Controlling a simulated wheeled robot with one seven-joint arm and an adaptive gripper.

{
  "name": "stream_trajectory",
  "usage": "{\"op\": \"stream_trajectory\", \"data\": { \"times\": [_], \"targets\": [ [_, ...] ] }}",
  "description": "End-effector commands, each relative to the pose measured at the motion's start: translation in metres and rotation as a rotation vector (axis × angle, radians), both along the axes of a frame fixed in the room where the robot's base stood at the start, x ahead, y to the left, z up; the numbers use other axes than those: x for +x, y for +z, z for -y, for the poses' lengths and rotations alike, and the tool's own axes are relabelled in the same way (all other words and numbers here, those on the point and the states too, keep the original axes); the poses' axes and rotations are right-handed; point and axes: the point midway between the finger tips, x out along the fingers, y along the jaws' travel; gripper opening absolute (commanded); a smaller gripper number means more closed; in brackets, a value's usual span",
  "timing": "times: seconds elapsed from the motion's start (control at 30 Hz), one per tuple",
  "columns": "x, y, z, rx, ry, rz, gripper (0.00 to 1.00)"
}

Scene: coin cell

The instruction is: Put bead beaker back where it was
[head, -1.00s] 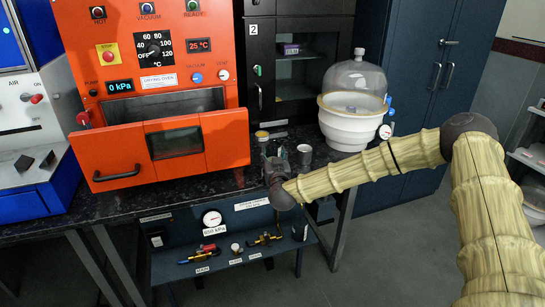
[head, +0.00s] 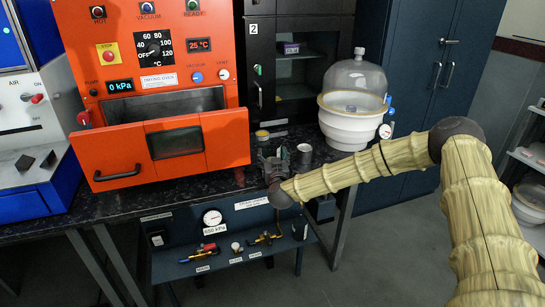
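My gripper (head: 274,160) is small and dark in the head view, low over the bench between the orange oven and the glass-domed vessel. Its fingers point away from me, and their gap is too small to read. A small grey cylindrical cup (head: 304,153) stands upright on the bench just right of my gripper, apart from it. It may be the bead beaker, but I cannot make out its contents. A small yellowish container (head: 262,135) stands behind my gripper.
The orange drying oven (head: 160,110) stands left with its front flap open. A glass-domed white desiccator (head: 354,106) stands right of the cup. The dark speckled bench (head: 130,198) has free room along its front edge. A lower shelf (head: 222,265) holds a gauge and tools.

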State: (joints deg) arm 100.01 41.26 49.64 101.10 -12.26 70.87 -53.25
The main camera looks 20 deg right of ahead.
Motion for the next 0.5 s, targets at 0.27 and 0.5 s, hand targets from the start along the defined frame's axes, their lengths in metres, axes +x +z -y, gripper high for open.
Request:
{"op": "stream_trajectory", "data": {
  "times": [0.27, 0.5],
  "targets": [
    [-0.0002, -0.0006, 0.0000, 0.000, 0.000, -0.001, 0.71],
    [-0.0004, -0.0029, -0.0002, 0.001, 0.000, -0.001, 0.71]
  ]
}}
